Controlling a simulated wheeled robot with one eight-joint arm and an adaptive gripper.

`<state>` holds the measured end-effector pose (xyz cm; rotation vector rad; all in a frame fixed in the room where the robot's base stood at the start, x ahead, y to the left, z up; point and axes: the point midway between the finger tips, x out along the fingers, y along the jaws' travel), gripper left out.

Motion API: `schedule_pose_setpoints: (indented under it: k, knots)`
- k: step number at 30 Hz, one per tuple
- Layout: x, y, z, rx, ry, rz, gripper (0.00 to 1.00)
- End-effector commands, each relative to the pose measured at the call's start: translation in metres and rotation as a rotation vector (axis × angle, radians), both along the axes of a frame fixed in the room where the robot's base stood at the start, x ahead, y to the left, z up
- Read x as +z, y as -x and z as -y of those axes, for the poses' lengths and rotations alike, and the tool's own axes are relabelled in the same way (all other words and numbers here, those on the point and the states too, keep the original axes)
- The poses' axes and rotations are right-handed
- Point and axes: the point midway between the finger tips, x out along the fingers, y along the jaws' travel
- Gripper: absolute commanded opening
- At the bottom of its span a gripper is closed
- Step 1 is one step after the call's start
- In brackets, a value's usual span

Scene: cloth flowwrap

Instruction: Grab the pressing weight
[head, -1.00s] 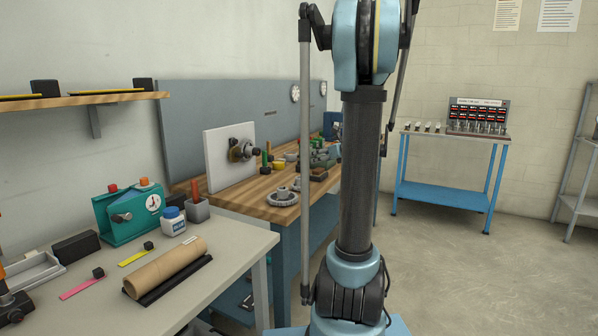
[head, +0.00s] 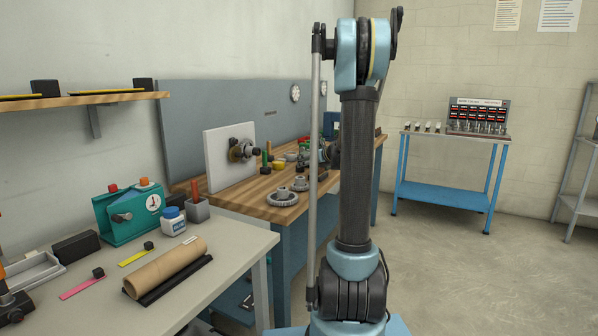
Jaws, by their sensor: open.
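I cannot tell for sure which thing is the pressing weight. A small grey metal piece with a round knob (head: 299,184) stands on the wooden-topped bench (head: 240,203), beside a round grey toothed disc (head: 283,198) with a raised hub. Small black blocks (head: 98,272) also sit by the coloured strips on the near grey table. My arm stands at the centre right and bends over at its top. Dark parts of its far end show behind the column, over the bench. I cannot make out my gripper's fingers; they are hidden or out of view.
The near grey table (head: 225,265) holds a cardboard roll (head: 165,267), a teal device with a dial (head: 130,213) and a white jar (head: 173,222). A white panel with a spindle (head: 218,165) stands on the bench. A blue cart (head: 445,194) stands behind open floor.

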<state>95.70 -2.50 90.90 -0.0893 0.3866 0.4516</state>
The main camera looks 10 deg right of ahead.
Motion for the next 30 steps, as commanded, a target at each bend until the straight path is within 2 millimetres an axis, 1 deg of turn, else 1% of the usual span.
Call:
schedule_pose_setpoints:
  k: [12, 20, 23, 24, 26, 27, 28, 30]
  knots:
    - [-0.016, -0.038, -0.019, 0.001, 0.0, 0.0, 0.58]
    - [-0.017, -0.041, -0.021, 0.001, 0.0, 0.0, 0.58]
    - [-0.017, -0.041, -0.021, 0.001, 0.0, 0.0, 0.37]
    - [-0.017, -0.041, -0.021, 0.0, 0.001, 0.0, 0.28]
    - [-0.017, -0.041, -0.021, 0.0, 0.001, 0.0, 0.15]
    - [-0.017, -0.041, -0.021, 0.0, 0.001, 0.0, 0.06]
    - [-0.017, -0.041, -0.021, 0.0, 0.001, 0.0, 0.0]
    - [-0.017, -0.041, -0.02, 0.0, 0.0, 0.001, 0.0]
